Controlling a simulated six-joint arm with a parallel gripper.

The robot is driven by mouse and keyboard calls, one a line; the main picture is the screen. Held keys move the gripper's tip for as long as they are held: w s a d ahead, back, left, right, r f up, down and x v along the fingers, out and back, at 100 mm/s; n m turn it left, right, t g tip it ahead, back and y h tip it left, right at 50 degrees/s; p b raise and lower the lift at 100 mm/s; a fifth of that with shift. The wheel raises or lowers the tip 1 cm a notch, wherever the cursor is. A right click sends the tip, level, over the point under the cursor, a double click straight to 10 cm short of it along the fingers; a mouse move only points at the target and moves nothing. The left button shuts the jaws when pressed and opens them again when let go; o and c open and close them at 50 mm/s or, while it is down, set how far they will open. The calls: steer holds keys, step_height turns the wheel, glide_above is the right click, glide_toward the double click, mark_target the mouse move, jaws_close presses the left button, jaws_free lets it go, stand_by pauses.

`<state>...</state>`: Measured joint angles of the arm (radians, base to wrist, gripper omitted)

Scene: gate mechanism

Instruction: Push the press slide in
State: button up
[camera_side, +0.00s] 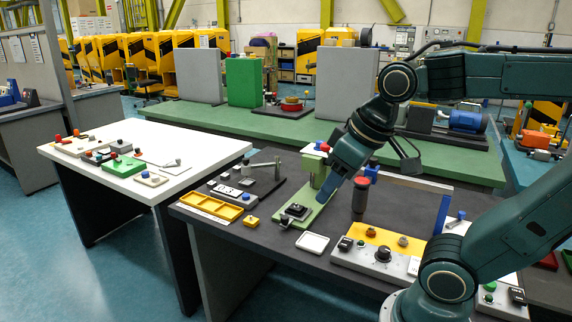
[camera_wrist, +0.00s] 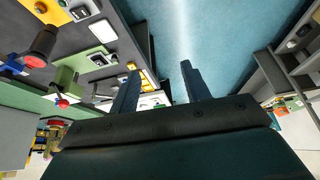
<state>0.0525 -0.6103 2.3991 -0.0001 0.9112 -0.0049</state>
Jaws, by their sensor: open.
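The press is a green station with an upright column (camera_side: 316,172) and a flat green base on the dark table. A black slide block (camera_side: 297,210) sits on the base, with a dark knob (camera_side: 286,222) at its front end. My gripper (camera_side: 323,196) is above the table, just right of the press base, with its blue fingers pointing down. In the wrist view its two fingers (camera_wrist: 160,70) stand apart with nothing between them. The green press base (camera_wrist: 96,52) shows at the upper left there, clear of the fingers. Whether a finger touches the press cannot be told.
A dark post with a red top (camera_side: 360,200) stands close right of my gripper. A yellow and white control panel (camera_side: 385,252) lies further right. A white tray (camera_side: 312,244) lies in front, a yellow tray (camera_side: 211,205) at the left. The table's front edge is near.

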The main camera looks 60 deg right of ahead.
steer(key=w+d+m+g, duration=0.1)
steer(key=w+d, duration=0.3)
steer(key=w, duration=0.4)
steer(key=m+g, duration=0.4)
glide_above(285, 216)
step_height(285, 216, down, 16)
steer(key=shift+a+r, duration=0.1)
steer(key=shift+a, duration=0.05)
steer(key=shift+s+f, duration=0.1)
steer(key=shift+f, duration=6.75)
steer(key=shift+c, duration=0.5)
jaws_close()
